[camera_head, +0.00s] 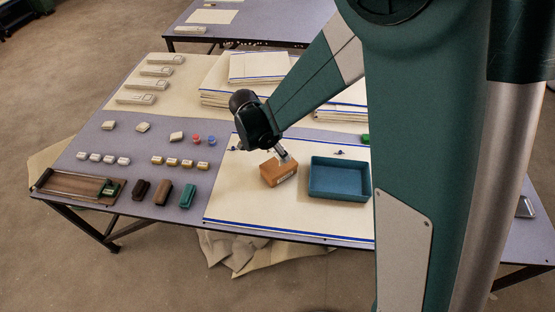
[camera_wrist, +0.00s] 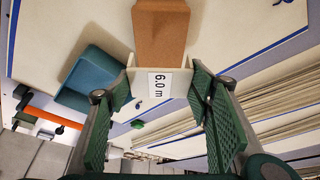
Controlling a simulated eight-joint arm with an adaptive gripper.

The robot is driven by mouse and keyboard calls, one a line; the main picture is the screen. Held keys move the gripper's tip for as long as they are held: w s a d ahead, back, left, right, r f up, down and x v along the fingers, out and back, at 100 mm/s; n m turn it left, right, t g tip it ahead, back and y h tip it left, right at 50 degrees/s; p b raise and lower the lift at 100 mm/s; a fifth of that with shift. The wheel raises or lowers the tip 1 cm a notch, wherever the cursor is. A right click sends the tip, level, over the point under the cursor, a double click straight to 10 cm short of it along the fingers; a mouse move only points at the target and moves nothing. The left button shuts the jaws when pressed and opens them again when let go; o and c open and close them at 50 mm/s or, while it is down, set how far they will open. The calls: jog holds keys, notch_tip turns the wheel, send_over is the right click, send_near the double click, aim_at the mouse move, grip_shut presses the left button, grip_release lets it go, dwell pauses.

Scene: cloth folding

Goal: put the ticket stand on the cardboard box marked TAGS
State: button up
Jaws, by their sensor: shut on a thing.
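The ticket stand (camera_wrist: 160,85), a pale piece with a white card reading "6.0 m", sits between the green finger pads in the wrist view. My gripper (camera_wrist: 158,95) is shut on it. In the head view my gripper (camera_head: 285,156) points down over the brown cardboard box (camera_head: 274,172), and the stand shows only as a small pale patch there. The box has a white label on its front, too small to read. In the wrist view the box (camera_wrist: 160,32) lies just beyond the stand. I cannot tell whether the stand touches the box.
A blue open tray (camera_head: 318,190) stands right of the box on a white cloth (camera_head: 240,205) with blue edges. Folded cloth stacks (camera_head: 257,67) lie behind. Small blocks and a wooden board (camera_head: 70,183) are at left. My arm hides the table's right part.

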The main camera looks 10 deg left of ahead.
jog(key=shift+f, duration=0.6)
jog(key=shift+f+b, duration=0.35)
jog(key=shift+f, duration=1.55)
jog(key=shift+f, duration=0.1)
jog(key=o, duration=0.8)
jog(key=shift+c, duration=0.2)
jog(key=shift+o, duration=0.2)
jog(key=p+v, duration=0.1)
jog(key=v, duration=1.1)
jog(key=shift+p, duration=0.35)
